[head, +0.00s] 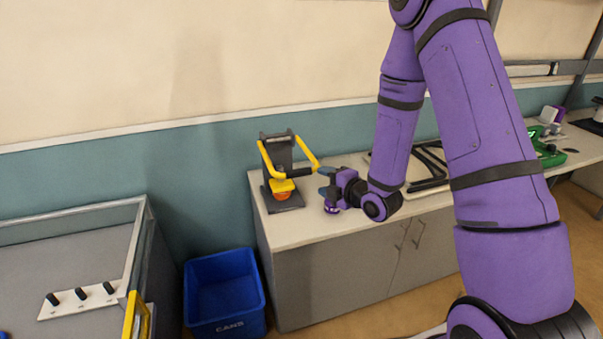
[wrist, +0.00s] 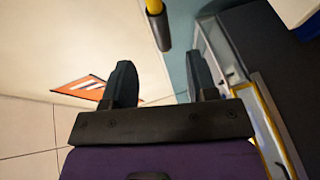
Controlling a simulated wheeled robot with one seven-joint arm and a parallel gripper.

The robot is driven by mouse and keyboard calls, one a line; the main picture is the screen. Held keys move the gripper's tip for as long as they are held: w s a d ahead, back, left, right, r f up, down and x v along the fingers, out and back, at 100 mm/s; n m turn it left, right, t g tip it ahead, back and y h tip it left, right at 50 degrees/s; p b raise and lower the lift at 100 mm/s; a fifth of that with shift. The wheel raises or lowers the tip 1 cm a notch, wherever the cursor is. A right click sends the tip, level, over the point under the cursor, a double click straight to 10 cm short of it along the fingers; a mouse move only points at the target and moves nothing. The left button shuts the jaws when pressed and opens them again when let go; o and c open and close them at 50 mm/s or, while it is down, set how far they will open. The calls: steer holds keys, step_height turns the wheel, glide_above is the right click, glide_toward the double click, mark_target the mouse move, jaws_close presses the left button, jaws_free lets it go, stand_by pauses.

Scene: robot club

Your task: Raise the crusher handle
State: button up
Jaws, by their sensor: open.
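The can crusher (head: 278,157) stands on the left end of the counter, with a dark upright frame and base. Its yellow handle (head: 307,153) slopes forward and down from the top of the frame, with a dark crossbar between its arms. An orange can (head: 283,195) sits under the yellow press block. My gripper (head: 325,181) is open and empty just right of the handle's lower end. In the wrist view, my fingers (wrist: 160,78) are spread; a yellow-and-black part of the handle (wrist: 155,15) shows ahead, between them across the picture. I cannot tell whether they touch it.
A blue bin (head: 224,292) marked CANS stands on the floor left of the counter (head: 330,228). A glass-sided table (head: 75,245) with black knobs is at left. A dark rack (head: 430,165) and a green object (head: 548,150) lie farther right on the counter.

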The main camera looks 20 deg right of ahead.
mark_target(305, 173)
steer(key=x, duration=1)
steer(key=shift+w, duration=0.1)
steer(key=shift+a, duration=0.1)
jaws_close()
